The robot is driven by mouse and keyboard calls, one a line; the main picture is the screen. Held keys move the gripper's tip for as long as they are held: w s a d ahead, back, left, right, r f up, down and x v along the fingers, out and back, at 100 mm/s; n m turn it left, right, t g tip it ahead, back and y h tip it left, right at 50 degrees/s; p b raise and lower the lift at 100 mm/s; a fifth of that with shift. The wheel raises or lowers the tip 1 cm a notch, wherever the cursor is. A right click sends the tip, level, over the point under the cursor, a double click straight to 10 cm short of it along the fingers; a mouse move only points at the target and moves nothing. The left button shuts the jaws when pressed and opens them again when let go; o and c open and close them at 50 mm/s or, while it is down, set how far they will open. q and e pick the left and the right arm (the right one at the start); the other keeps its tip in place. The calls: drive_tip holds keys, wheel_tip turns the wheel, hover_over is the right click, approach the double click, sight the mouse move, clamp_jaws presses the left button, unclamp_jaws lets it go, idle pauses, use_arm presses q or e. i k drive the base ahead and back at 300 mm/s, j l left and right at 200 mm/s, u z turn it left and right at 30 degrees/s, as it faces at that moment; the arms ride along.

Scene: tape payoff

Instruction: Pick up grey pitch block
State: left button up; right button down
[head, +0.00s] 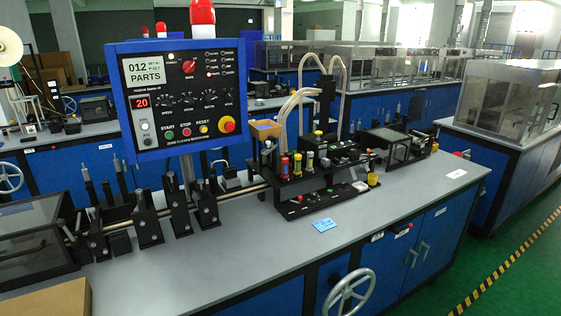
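I cannot single out a grey pitch block with certainty in the head view. Several dark upright blocks (179,207) stand along a metal rail (237,193) on the left half of the grey-topped bench (270,245). A black fixture (318,190) with small coloured cylinders stands at the middle of the bench. Neither of my grippers shows in this view.
A blue control panel (182,99) stands over the bench. A dark clear-lidded box (30,240) is at the left end, and a cardboard box (50,300) is at the lower left. A blue card (325,225) lies on the bench. The front strip of benchtop is mostly clear.

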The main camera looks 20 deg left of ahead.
sight(325, 162)
drive_tip(key=i+l+u, duration=1.05)
drive_tip(key=l, duration=0.25)
drive_tip(key=i+l, duration=0.15)
drive_tip(key=l, duration=0.2)
drive_tip(key=i+l, duration=0.1)
drive_tip(key=l, duration=0.25)
drive_tip(key=i+l+u, duration=0.1)
drive_tip(key=l, duration=0.3)
drive_tip(key=i+l, duration=0.2)
drive_tip(key=l, duration=0.15)
drive_tip(key=i+l, duration=0.1)
drive_tip(key=l, duration=0.25)
drive_tip(key=i+l+u, duration=0.1)
drive_tip(key=l, duration=0.3)
drive_tip(key=i+l, duration=0.15)
drive_tip(key=l, duration=0.2)
